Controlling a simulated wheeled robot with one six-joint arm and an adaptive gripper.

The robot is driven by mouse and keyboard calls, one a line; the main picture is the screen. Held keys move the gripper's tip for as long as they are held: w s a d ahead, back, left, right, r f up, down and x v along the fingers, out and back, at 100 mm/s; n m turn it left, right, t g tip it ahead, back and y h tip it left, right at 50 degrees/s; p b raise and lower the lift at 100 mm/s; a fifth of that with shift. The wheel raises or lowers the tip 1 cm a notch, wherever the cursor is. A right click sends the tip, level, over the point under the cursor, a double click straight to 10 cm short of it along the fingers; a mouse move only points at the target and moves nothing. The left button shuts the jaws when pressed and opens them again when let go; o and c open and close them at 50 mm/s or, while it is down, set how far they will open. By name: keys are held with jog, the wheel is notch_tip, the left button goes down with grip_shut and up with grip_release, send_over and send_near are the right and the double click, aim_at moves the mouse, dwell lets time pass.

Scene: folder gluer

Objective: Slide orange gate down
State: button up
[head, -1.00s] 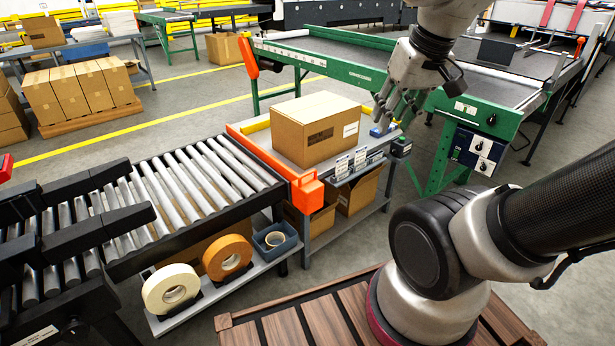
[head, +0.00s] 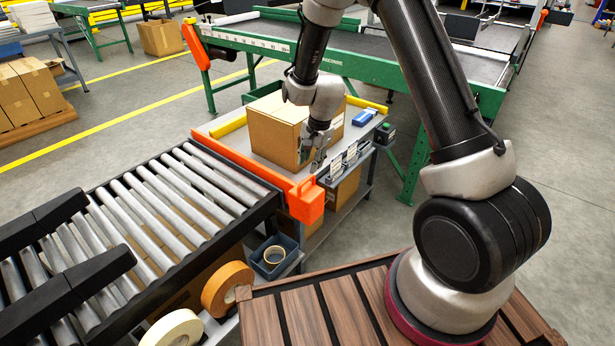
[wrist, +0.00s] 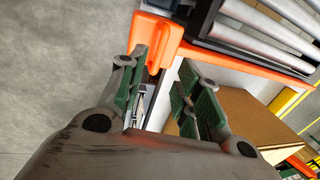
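The orange gate (head: 245,165) is a long bar across the end of the roller conveyor, with a thick block-shaped handle (head: 306,201) at its near end. In the wrist view the handle (wrist: 153,42) shows just beyond the fingertips, and the bar (wrist: 235,62) runs off to the right. My gripper (head: 318,161) is above the small table, in front of the carton and behind the handle. In the wrist view my gripper (wrist: 162,68) is open, with green-padded fingers apart and nothing visibly held. Contact with the handle cannot be told.
A carton (head: 275,130) stands on the table close to my gripper. Label holders (head: 342,160) line the table's near edge. A roller conveyor (head: 165,205) lies left of the gate; a green-framed conveyor (head: 270,45) stands behind. Tape rolls (head: 228,285) sit below.

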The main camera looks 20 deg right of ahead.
aim_at(307, 180)
jog(key=f, duration=0.5)
jog(key=w+a+f, duration=0.1)
jog(key=f, duration=0.1)
jog(key=shift+f, duration=0.2)
jog(key=shift+c, duration=0.4)
grip_shut()
jog(key=shift+f, duration=0.1)
